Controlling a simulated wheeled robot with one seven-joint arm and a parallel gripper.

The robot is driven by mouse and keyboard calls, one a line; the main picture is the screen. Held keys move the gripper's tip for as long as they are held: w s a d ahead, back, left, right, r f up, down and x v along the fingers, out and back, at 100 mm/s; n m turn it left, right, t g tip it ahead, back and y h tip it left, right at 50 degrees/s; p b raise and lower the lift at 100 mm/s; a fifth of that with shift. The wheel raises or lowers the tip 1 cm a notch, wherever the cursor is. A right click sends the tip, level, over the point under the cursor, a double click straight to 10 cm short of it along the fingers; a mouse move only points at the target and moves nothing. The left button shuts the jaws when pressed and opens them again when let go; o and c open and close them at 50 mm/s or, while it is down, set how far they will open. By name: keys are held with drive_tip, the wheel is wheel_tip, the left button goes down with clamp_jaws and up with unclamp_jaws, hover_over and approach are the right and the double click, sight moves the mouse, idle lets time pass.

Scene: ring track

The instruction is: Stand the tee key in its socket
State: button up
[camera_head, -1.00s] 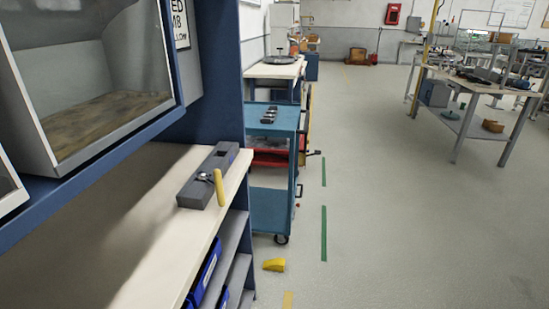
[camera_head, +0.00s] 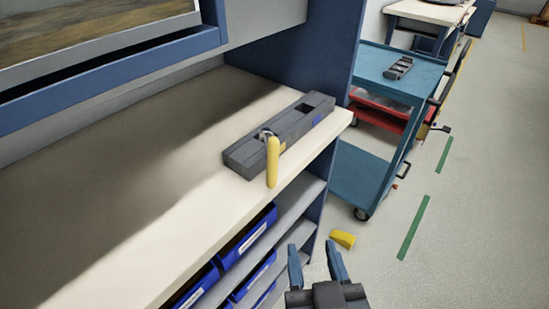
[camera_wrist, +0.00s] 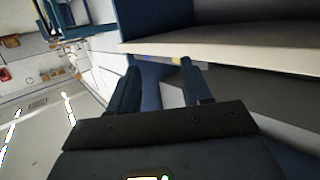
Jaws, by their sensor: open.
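The tee key (camera_head: 273,162) has a yellow handle and a small metal part at its upper end. It rests at the near end of a long dark grey block (camera_head: 245,158), the handle hanging over the block's front side. A dark square opening (camera_head: 308,108), which looks like the socket, is in the block's far half, with a blue mark beside it. My gripper (camera_head: 313,248) is open and empty, low in front of the shelves and well apart from the key. In the wrist view the open fingers (camera_wrist: 160,70) have nothing between them; the key is not clearly seen there.
The block lies on a pale bench top (camera_head: 150,185) with a blue upright behind it. Shelves with blue bins (camera_head: 247,235) are below. A blue cart (camera_head: 375,150) stands to the right. A yellow wedge (camera_head: 343,239) lies on the open floor.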

sight(272, 155)
drive_tip(key=w+a+r+h, duration=0.1)
drive_tip(key=w+a+r, duration=0.1)
drive_tip(key=r, duration=0.1)
drive_tip(key=w+a+r+m+t, duration=0.1)
drive_tip(key=w+a+r, duration=0.1)
drive_tip(key=r, duration=0.1)
drive_tip(key=w+a+r+m+t+h+b, duration=0.1)
drive_tip(key=w+a+r, duration=0.1)
drive_tip(key=r, duration=0.1)
drive_tip(key=shift+w+a+r+h, duration=0.15)
drive_tip(key=shift+w+r+h, duration=0.15)
drive_tip(key=shift+r, duration=0.05)
drive_tip(key=shift+w+r+m, duration=0.15)
drive_tip(key=shift+w+m, duration=0.15)
drive_tip(key=shift+w, duration=0.05)
drive_tip(key=shift+w+p, duration=0.3)
drive_tip(key=shift+w, duration=0.95)
drive_tip(key=shift+w+f+p, duration=0.2)
drive_tip(key=shift+w+p, duration=0.35)
drive_tip(key=shift+w, duration=1.7)
drive_tip(key=shift+c, duration=0.5)
clamp_jaws()
